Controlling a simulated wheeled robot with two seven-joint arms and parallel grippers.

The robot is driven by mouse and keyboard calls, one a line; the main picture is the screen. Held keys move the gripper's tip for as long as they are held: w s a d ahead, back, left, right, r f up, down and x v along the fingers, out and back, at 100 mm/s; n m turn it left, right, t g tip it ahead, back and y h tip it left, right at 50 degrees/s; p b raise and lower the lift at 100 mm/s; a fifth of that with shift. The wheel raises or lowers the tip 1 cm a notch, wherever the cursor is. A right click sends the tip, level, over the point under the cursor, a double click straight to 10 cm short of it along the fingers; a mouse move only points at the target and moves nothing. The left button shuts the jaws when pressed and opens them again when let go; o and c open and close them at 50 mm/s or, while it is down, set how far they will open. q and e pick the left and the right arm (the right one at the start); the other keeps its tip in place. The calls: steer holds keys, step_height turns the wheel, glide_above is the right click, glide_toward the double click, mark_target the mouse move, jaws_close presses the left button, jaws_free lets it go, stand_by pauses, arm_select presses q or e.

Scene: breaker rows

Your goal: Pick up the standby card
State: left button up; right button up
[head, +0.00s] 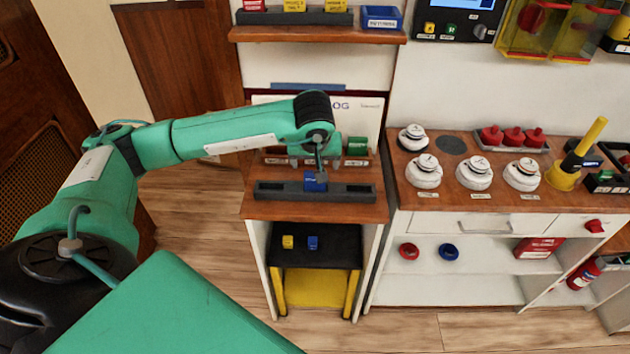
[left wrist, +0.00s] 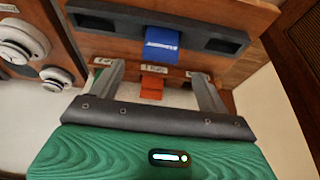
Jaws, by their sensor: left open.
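A blue card (head: 315,181) with small white print stands in the middle of a dark slotted holder (head: 274,190) on the wooden desk. It also shows in the left wrist view (left wrist: 162,40); its print is too small to read surely, so I cannot confirm it is the standby card. My left gripper (head: 316,160) is open and empty, just behind the blue card. In the left wrist view the fingers (left wrist: 155,70) are spread, with a red card (left wrist: 152,86) showing between and beyond them. A green card (head: 357,146) stands at the right of the back row. My right gripper is out of view.
A shelf (head: 318,34) with a card rack and blue tray hangs above. White detectors (head: 474,173) and red knobs (head: 513,137) stand on the right counter. A black-topped yellow stool (head: 316,250) below holds a yellow and a blue block.

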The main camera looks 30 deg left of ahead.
mark_target(315, 183)
arm_select(q)
steer(key=x, duration=0.3)
steer(key=p+x, duration=0.2)
steer(key=x, duration=0.2)
steer(key=shift+w+a+f+p, duration=0.1)
steer(key=shift+a+f+p, duration=0.1)
steer(key=shift+f+p, duration=0.15)
steer(key=shift+f, duration=0.3)
steer(key=c, duration=0.9)
steer(key=shift+c, duration=0.8)
steer(key=shift+r, duration=0.1)
